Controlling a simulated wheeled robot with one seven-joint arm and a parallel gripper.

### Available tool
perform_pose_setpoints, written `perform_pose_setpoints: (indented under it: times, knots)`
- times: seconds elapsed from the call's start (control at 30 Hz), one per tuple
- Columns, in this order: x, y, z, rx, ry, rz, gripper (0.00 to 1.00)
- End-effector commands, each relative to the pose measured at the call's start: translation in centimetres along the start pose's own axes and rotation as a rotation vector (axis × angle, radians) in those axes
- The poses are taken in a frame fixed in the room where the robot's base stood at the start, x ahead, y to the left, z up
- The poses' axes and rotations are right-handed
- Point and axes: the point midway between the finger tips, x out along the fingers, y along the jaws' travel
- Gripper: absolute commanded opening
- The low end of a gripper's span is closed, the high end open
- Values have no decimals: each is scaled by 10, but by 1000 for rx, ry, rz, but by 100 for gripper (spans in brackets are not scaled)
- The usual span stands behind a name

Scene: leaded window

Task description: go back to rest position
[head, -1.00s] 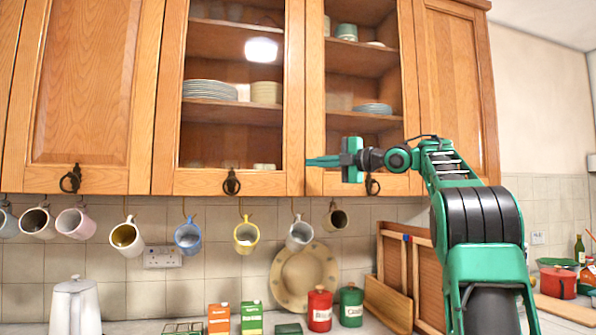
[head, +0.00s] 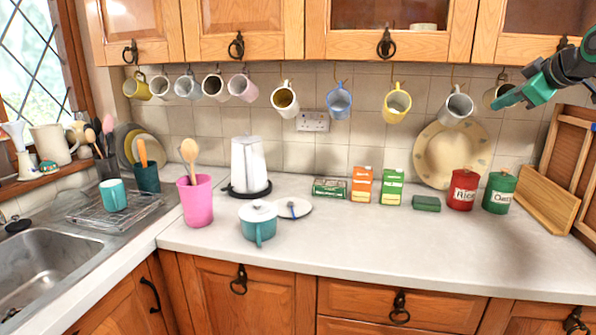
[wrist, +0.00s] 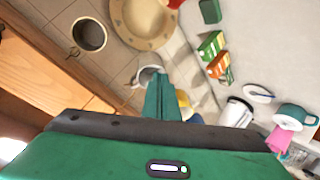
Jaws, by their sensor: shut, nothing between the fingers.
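My gripper (head: 507,99) is at the upper right of the head view, in front of the hanging mugs and below the wall cupboards. Its green fingers are together, with nothing between them. In the wrist view the closed fingers (wrist: 168,97) point away from the camera, towards the tiled wall and a white mug (wrist: 148,75). Most of my arm is outside the head view.
Several mugs hang below the cupboards, including a yellow mug (head: 397,102). The counter holds a kettle (head: 248,165), a teal pot (head: 258,221), a pink utensil pot (head: 195,200), boxes and canisters. The counter's front right (head: 430,250) is clear. A sink (head: 40,265) is at left.

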Motion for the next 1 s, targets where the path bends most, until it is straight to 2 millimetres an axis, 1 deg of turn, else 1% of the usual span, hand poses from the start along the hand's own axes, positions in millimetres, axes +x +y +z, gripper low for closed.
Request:
perform_pose_setpoints:
  times: [0.03,0.07,0.1,0.17,0.2,0.27,0.3,0.37,0.4,0.47,0.5,0.57,0.6,0.67,0.7,0.8,0.83,0.9,1.0]
  knots:
    - [-5,-27,21,92,-65,-26,0]
    - [-7,-41,34,147,-107,-39,0]
    - [-11,-60,52,219,-160,-54,0]
    - [-19,-90,78,319,-240,-74,0]
    - [-25,-109,94,383,-292,-85,0]
    - [-35,-139,119,475,-369,-100,0]
    - [-43,-158,135,534,-421,-107,0]
    - [-56,-188,157,619,-497,-116,0]
    - [-65,-208,172,672,-547,-121,0]
    - [-80,-237,193,749,-624,-125,0]
    - [-90,-257,207,798,-675,-128,0]
    - [-106,-286,227,872,-753,-126,0]
    - [-118,-306,240,917,-805,-125,0]
    - [-135,-333,258,980,-880,-119,0]
    - [-146,-350,268,1018,-926,-115,0]
    - [-170,-384,290,1094,-1026,-99,0]
    - [-176,-392,295,1111,-1051,-95,0]
    - [-187,-407,304,1143,-1094,-85,0]
    - [-196,-418,311,1169,-1132,-75,0]
